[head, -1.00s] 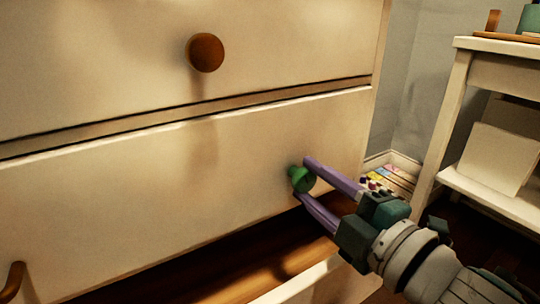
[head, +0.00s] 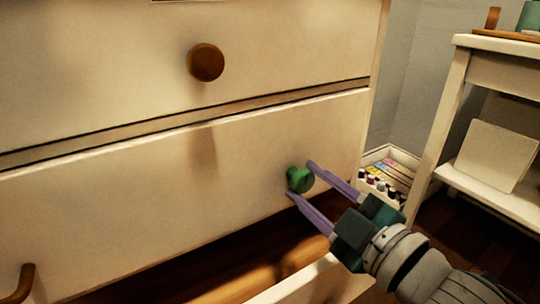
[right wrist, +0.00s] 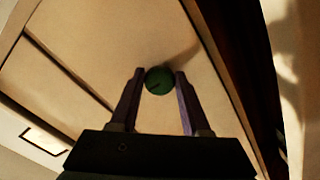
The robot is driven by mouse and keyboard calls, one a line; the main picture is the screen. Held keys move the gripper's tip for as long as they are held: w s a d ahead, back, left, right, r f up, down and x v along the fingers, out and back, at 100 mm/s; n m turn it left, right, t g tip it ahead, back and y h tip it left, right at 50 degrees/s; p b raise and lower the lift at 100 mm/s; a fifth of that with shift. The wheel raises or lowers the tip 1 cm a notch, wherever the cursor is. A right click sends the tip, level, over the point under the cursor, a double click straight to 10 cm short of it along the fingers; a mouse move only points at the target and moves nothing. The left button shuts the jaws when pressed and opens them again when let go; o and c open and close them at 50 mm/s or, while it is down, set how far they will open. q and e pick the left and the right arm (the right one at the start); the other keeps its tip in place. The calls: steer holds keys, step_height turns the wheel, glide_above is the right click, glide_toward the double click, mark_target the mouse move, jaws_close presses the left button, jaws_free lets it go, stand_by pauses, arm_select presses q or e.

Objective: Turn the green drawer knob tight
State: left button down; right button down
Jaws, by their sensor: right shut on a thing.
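The green drawer knob (head: 300,180) sits on the right part of a white drawer front (head: 130,215) in the head view. My right gripper (head: 301,182) reaches in from the lower right, its two purple fingers on either side of the knob and shut on it. In the right wrist view, the round green knob (right wrist: 158,80) shows between the two fingertips (right wrist: 160,75), a dark line on its face. Whether the knob sits flush against the drawer front is hard to tell. My left gripper is not in view.
A brown round knob (head: 205,62) is on the drawer above. An open drawer (head: 300,285) juts out below. At right stand a box of small bottles (head: 385,178) and a white shelf unit (head: 450,110) holding a pale panel (head: 497,155).

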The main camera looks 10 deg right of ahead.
steer(key=shift+c, duration=2)
jaws_free()
steer(key=shift+s, duration=0.1)
steer(key=shift+s+d, duration=0.15)
steer(key=shift+s, duration=0.1)
steer(key=p+v, duration=0.3)
steer(key=v, duration=0.6)
